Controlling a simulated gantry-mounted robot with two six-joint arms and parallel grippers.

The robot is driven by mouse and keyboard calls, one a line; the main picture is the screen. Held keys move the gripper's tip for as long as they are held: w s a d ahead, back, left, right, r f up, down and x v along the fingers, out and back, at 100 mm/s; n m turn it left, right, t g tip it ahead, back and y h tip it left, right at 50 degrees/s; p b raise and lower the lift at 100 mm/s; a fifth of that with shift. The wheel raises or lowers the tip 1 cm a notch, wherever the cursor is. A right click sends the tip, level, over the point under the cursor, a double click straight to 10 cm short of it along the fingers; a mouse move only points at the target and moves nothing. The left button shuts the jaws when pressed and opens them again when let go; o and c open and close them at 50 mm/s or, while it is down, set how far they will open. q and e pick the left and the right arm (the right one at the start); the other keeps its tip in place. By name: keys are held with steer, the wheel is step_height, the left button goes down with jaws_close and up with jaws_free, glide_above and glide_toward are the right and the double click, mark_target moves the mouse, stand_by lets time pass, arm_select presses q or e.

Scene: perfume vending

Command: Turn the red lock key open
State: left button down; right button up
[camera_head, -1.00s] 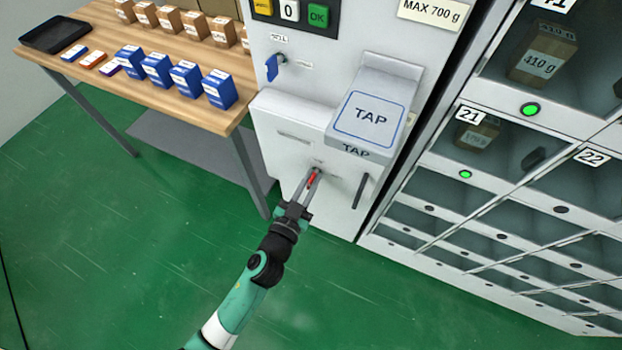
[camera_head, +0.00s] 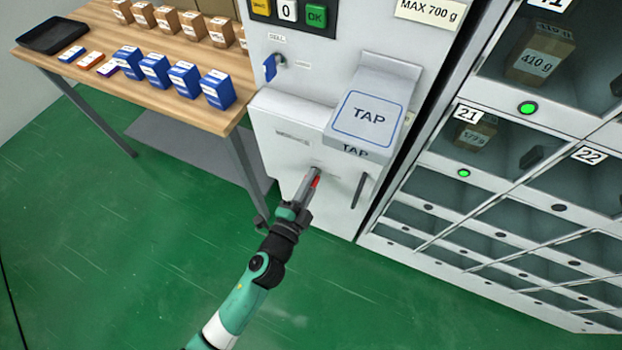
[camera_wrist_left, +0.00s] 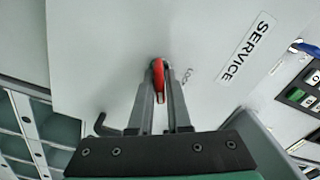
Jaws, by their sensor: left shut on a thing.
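The red lock key (camera_head: 315,182) sits in the lower front panel of the white vending machine, below the TAP pad. My left gripper (camera_head: 313,181) is shut on the key. In the left wrist view the red key (camera_wrist_left: 158,76) stands between the two fingertips of my left gripper (camera_wrist_left: 159,80), which touch it near the panel. Lettering beside the key is partly readable as "LOCK". The lock face behind the key is mostly hidden by the fingers. My right gripper is not in view.
The TAP pad (camera_head: 367,122) juts out above the key. A dark handle (camera_head: 358,190) stands right of it. A blue key (camera_head: 270,67) sits higher on the machine. A wooden table (camera_head: 195,112) with boxes is at left; lockers (camera_head: 440,190) are at right.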

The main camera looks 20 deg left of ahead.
arm_select(q)
steer(key=m, duration=0.5)
steer(key=shift+f+m, duration=0.1)
steer(key=shift+m, duration=0.2)
stand_by(0.4)
steer(key=c, duration=0.9)
jaws_free()
steer(key=s, duration=1.1)
steer(key=shift+s, duration=0.35)
